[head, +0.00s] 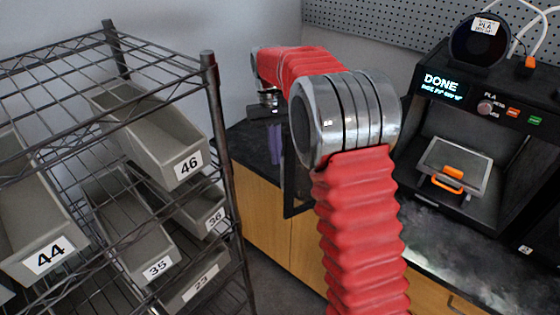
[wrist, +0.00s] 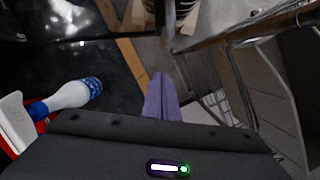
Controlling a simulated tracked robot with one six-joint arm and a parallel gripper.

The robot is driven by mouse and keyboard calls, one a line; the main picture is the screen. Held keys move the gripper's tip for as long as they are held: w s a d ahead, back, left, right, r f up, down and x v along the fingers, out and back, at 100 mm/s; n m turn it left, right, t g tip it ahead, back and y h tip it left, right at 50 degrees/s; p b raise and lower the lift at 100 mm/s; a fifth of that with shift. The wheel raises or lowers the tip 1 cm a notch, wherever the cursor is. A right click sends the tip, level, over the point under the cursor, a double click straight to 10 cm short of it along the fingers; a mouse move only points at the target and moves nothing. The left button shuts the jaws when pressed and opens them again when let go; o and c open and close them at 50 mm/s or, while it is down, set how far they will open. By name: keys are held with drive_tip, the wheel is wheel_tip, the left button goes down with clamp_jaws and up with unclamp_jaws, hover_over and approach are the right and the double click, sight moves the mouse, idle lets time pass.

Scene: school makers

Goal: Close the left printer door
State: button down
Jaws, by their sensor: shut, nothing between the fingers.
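One black printer (head: 470,110) with a "DONE" screen stands on the counter at the right of the head view. Its front shows an open chamber with a plate and orange handle inside. A thin dark framed panel (head: 290,190), seen nearly edge-on, stands out left of it, partly behind my arm; it looks like an open door, but its hinge is hidden. My gripper (head: 275,145) points down just left of this panel; I cannot tell whether they touch. In the wrist view my gripper's purple fingers (wrist: 161,92) are together and empty.
A wire rack (head: 215,130) with grey numbered bins stands at the left, close to my gripper. The dark counter (head: 255,145) has wooden fronts. A blue-and-white bottle (wrist: 72,95) lies left of the fingers in the wrist view. A filament spool (head: 480,40) sits atop the printer.

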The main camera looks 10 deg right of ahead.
drive_tip(key=shift+s+d+r, duration=0.1)
drive_tip(key=shift+s+r, duration=0.05)
drive_tip(key=shift+s, duration=1.8)
